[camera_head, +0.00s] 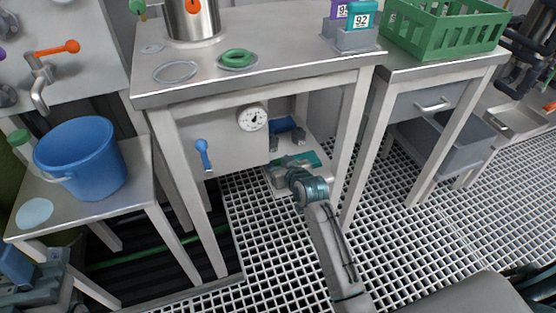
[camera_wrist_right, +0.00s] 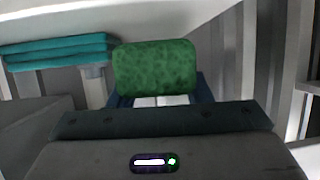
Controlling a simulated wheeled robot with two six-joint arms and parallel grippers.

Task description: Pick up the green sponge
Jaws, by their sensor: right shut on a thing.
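The green sponge (camera_wrist_right: 155,68) is a mottled green block in the right wrist view. My right gripper (camera_wrist_right: 158,100) is shut on it, with the dark blue fingers at its lower sides. In the head view my right gripper (camera_head: 281,172) is low down, under the middle table and by a low shelf. The sponge cannot be made out clearly there.
A teal folded stack (camera_wrist_right: 58,52) lies left of the sponge; it also shows in the head view (camera_head: 302,160). The middle table (camera_head: 300,55) stands above my right gripper, with its legs close by. A blue bucket (camera_head: 82,160) stands on the left table. Grating floor is open at right.

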